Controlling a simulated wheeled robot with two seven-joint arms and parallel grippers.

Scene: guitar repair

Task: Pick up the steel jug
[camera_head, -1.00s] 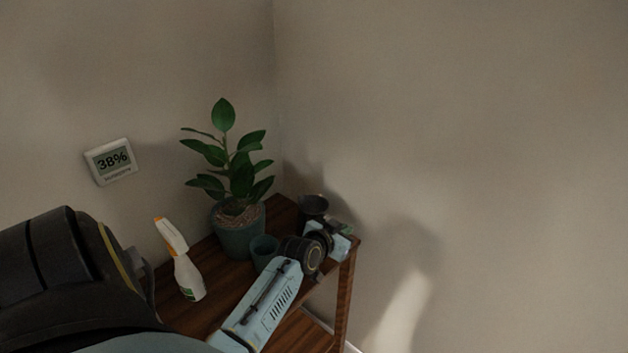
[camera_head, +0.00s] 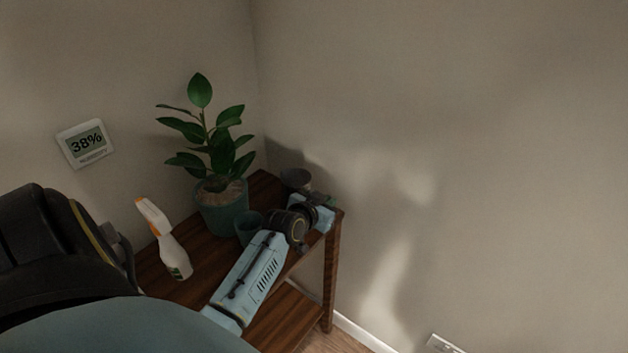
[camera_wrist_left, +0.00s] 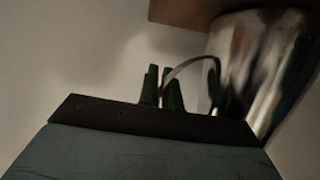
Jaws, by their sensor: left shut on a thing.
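The steel jug (camera_head: 297,181) shows as a dark grey vessel at the far end of the wooden table, partly behind my left gripper. In the left wrist view the shiny jug (camera_wrist_left: 262,60) fills the upper right, with its curved handle reaching left. My left gripper (camera_wrist_left: 162,74) has its two dark green fingers at this handle and is shut on it. In the head view the left gripper (camera_head: 327,200) is small and beside the jug. I cannot tell whether the jug touches the table. My right gripper is not in view.
On the wooden table (camera_head: 190,292) stand a potted plant (camera_head: 222,212), a small green pot (camera_head: 248,226) close to my left arm, and a white spray bottle (camera_head: 173,256). Walls close in behind and to the right. A humidity display (camera_head: 86,143) hangs on the left wall.

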